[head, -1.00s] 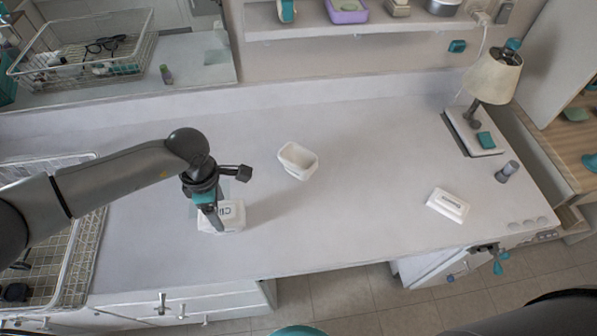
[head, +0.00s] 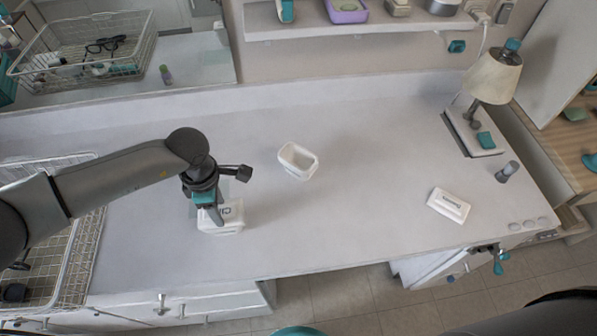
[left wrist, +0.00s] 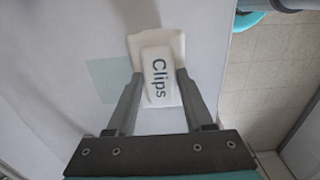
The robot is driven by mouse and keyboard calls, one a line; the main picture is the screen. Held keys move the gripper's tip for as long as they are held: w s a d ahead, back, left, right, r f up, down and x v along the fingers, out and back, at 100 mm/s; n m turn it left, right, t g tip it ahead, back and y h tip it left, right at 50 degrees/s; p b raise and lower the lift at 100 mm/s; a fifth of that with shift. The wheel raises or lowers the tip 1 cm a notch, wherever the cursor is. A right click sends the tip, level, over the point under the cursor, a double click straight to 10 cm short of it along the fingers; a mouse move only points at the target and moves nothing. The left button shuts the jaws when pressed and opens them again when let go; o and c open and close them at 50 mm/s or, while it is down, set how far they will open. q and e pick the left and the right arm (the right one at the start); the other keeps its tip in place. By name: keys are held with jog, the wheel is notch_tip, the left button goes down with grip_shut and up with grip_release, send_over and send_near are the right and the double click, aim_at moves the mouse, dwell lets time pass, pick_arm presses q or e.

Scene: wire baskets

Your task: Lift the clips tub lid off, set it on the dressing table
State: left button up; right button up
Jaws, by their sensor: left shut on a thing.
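The white clips tub (head: 221,228) stands on the dressing table (head: 350,235), near its front edge on the left. Its white lid, marked "Clips" (left wrist: 161,75), shows between my left gripper's fingers (left wrist: 157,92) in the left wrist view. In the head view my left gripper (head: 218,212) points down over the tub and is shut on the lid. The tub's pale body shows past the lid's edge in the wrist view. I cannot tell whether a gap parts lid and tub. My right gripper is not in view.
An open white tub (head: 298,162) stands at mid-table. A white labelled block or lid (head: 449,205) lies further right. A lamp (head: 491,78) and a small grey cylinder (head: 507,172) stand at the right. A wire basket (head: 85,240) is at the left. Clear tabletop lies between these.

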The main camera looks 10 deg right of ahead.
pick_arm(q)
jog(key=shift+s+a+f, duration=0.15)
jog(key=shift+s+f, duration=0.05)
jog(key=shift+f, duration=0.15)
grip_shut()
jog(key=shift+r, duration=0.3)
jog(key=shift+w+r+p, duration=0.2)
jog(key=shift+r+p, duration=0.25)
jog(key=shift+p, duration=0.05)
jog(key=shift+r, duration=0.1)
jog(key=shift+r+p, duration=1.5)
jog(key=shift+r, duration=0.5)
